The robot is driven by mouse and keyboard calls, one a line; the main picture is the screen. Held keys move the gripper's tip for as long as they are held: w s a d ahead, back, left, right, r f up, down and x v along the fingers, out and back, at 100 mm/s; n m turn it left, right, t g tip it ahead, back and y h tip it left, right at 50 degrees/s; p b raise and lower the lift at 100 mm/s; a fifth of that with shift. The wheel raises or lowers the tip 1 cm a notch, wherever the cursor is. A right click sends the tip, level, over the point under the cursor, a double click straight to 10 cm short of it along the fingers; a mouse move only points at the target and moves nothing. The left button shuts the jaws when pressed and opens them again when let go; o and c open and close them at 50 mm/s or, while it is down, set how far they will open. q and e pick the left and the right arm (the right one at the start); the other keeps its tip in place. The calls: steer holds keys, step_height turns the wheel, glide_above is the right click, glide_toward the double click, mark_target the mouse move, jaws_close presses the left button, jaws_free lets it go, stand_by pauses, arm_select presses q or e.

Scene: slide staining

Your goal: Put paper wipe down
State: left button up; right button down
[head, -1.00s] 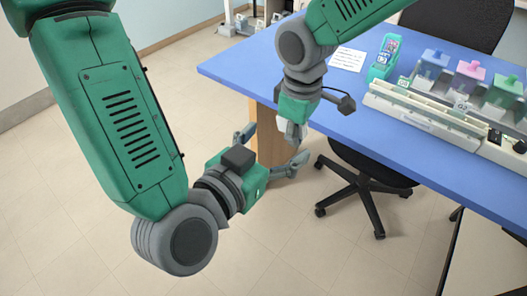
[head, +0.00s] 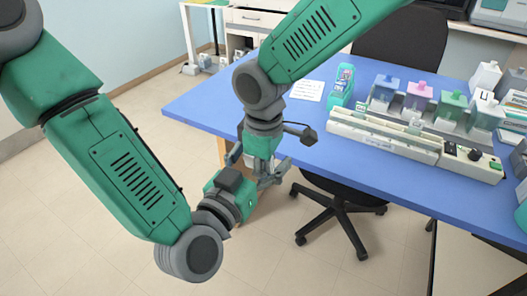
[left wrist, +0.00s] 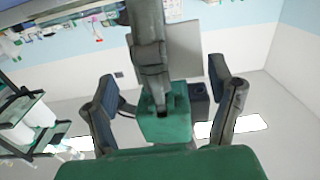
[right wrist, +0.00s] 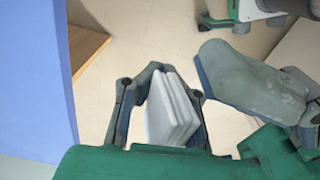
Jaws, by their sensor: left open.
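A folded white paper wipe (right wrist: 170,108) stands between the fingers of my right gripper (right wrist: 172,88) in the right wrist view, and the gripper looks shut on it. In the head view the wipe is hidden. My left gripper (head: 256,162) is open, with its fingers spread close to the right gripper's end. In the left wrist view the open left fingers (left wrist: 164,85) stand on either side of my right arm's end. A large grey finger of the left gripper (right wrist: 250,85) shows beside the wipe. Both grippers are out in front of the table edge, above the floor.
The blue table (head: 205,105) has a clear left end. On it lie a printed sheet (head: 307,90), a teal box (head: 341,85), a long white staining rack (head: 385,135) and several colored-lid jars (head: 418,95). A black chair (head: 340,205) stands under the front edge.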

arm_select(q)
steer(key=shift+x, duration=0.8)
steer(key=c, duration=1.3)
arm_select(e)
steer(key=c, duration=1.8)
jaws_free()
steer(key=shift+r, duration=0.1)
arm_select(q)
steer(key=shift+c, duration=0.2)
arm_select(e)
steer(key=shift+r, duration=3.9)
